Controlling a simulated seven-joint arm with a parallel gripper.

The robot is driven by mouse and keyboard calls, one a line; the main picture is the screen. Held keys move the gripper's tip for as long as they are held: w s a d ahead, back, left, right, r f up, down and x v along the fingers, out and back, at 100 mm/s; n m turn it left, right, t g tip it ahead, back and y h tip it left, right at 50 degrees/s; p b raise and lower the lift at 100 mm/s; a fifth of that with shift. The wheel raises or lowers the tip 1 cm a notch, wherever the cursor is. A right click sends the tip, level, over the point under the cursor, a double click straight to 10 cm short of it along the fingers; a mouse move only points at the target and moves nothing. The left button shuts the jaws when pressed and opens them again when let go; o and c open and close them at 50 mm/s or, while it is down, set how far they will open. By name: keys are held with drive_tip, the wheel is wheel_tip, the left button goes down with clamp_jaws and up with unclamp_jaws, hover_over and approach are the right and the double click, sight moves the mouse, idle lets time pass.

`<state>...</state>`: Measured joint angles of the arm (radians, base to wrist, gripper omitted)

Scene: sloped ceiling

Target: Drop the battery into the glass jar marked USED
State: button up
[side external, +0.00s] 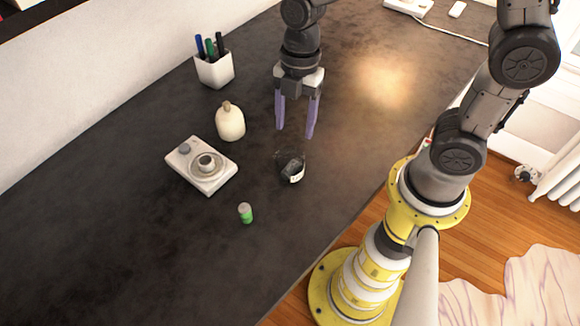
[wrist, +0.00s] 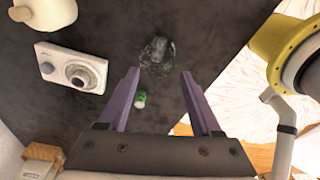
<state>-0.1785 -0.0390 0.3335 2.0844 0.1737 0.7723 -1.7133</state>
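The battery (side external: 245,212) is small and green with a pale end, and stands on the dark table in front of the jar. It also shows in the wrist view (wrist: 140,99), near the left finger. The glass jar (side external: 290,168) is small and clear, with something dark inside and a pale label patch whose writing is too small to read. In the wrist view the jar (wrist: 157,55) lies beyond the fingertips. My gripper (side external: 296,133) is open and empty, with two purple fingers pointing down above the table behind the jar. It also shows in the wrist view (wrist: 160,72).
A white camera-like device (side external: 200,167) lies left of the jar. A cream bottle-shaped vase (side external: 230,122) and a white pen cup (side external: 214,70) stand behind it. The dark table (side external: 120,240) is clear at the front left. Its right edge runs near my base.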

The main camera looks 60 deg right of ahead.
wheel_tip(320, 180, up, 14)
drive_tip(key=d, duration=0.1)
drive_tip(key=shift+w+d+f, duration=0.15)
drive_tip(key=shift+w+d, duration=0.05)
drive_tip(key=shift+d, duration=0.15)
drive_tip(key=s+d+r+m+t, duration=0.3)
drive_tip(key=s+r, duration=0.1)
drive_tip(key=s, duration=0.3)
drive_tip(key=s+d+f+m+t, duration=0.1)
drive_tip(key=s+f+m, duration=0.1)
drive_tip(key=m, duration=0.6)
drive_tip(key=s+d+f+m+t+h, duration=0.1)
drive_tip(key=s+d+f+m, duration=0.1)
drive_tip(key=m, duration=0.7)
drive_tip(key=shift+s+f+t, duration=0.4)
drive_tip(key=shift+s+f, duration=0.1)
drive_tip(key=shift+s, duration=0.25)
